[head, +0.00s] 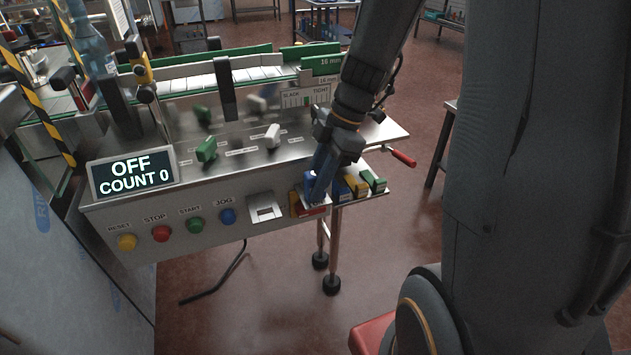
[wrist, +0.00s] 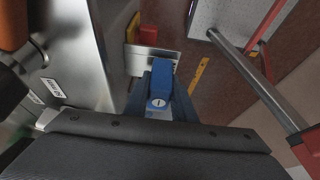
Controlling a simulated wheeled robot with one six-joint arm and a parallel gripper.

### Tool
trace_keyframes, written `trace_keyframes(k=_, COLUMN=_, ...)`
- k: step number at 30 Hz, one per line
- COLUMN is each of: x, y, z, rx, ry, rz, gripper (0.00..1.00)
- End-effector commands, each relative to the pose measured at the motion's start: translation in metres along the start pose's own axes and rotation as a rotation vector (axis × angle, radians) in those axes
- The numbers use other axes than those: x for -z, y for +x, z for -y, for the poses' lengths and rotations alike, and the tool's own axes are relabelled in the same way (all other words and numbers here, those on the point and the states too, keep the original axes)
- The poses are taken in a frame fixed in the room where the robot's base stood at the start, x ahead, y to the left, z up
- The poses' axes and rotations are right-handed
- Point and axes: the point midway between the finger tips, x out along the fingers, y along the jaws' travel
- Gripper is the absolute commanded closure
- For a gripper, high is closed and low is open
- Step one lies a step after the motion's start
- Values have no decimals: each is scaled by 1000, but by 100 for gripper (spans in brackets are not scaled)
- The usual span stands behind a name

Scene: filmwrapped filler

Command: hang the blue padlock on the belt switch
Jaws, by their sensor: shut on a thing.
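The blue padlock (head: 310,183) is held by my gripper (head: 319,181) at the right front corner of the machine. In the wrist view, the blue padlock (wrist: 161,78) sits between the two fingers of my gripper (wrist: 160,104), with its round silvery keyhole face toward the camera. The red and yellow belt switch (head: 309,210) is on the right end of the front panel, just below the padlock in the head view. In the wrist view, the switch (wrist: 148,35) lies beyond the padlock, apart from it in the picture. The padlock's shackle is not clearly visible.
A yellow padlock (head: 356,187) and a green padlock (head: 374,182) stand on a small side shelf close to the right of my gripper. Several push buttons (head: 163,233) and a display (head: 132,174) reading OFF, COUNT 0 are to the left. A red-handled lever (head: 402,157) sticks out right.

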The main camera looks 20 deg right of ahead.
Motion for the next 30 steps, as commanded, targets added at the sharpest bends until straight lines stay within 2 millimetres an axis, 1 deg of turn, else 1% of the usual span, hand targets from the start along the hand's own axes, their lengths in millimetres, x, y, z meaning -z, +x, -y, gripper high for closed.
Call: trace_keyframes(k=30, x=-2, y=5, z=0, rx=0, ry=0, rz=0, gripper=100)
